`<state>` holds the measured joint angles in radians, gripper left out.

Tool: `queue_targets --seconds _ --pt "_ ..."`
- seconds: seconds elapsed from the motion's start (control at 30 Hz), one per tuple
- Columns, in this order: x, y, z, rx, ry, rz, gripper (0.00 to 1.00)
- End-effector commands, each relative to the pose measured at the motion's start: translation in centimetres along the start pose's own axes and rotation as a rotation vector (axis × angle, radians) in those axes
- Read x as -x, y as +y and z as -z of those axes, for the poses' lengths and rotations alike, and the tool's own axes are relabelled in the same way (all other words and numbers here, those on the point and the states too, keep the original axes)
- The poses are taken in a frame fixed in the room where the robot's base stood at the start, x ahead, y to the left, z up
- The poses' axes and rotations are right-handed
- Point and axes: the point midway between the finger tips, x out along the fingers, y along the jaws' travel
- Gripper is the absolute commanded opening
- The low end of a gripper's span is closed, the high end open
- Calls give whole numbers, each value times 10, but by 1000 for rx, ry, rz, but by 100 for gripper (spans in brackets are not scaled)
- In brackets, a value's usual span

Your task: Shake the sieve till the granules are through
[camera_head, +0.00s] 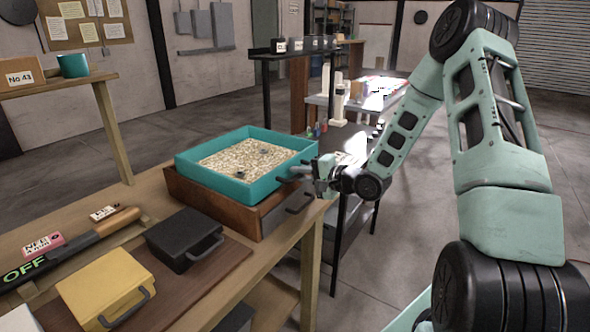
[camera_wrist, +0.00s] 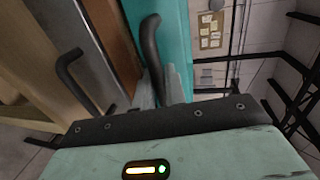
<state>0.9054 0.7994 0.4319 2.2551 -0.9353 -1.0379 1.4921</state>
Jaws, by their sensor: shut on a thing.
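The sieve (camera_head: 243,189) is a teal square tray, seen in the head view on top of a brown wooden box with a drawer (camera_head: 218,207). Pale granules (camera_head: 240,155) cover its floor, with two small dark lumps among them. My gripper (camera_head: 309,172) is at the sieve's right corner, shut on its dark handle. In the wrist view the black handle (camera_wrist: 150,45) runs down between the fingers (camera_wrist: 160,88), with the teal wall (camera_wrist: 174,35) beside it. The fingertips are partly hidden. What lies under the sieve is hidden.
A black case (camera_head: 183,239) and a yellow case (camera_head: 104,288) lie on the wooden bench (camera_head: 260,268) at front left. A dark baton marked OFF (camera_head: 70,248) lies behind them. A teal mug (camera_head: 73,65) stands on a raised shelf. A dark rack stands behind the sieve.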

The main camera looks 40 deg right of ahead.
Motion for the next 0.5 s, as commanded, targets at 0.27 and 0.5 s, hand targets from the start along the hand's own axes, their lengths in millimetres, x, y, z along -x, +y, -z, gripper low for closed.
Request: queue_targets --seconds 0.27,0.5 --pt "-1 0 0 0 1 0 30" --pt "0 0 0 0 1 0 30"
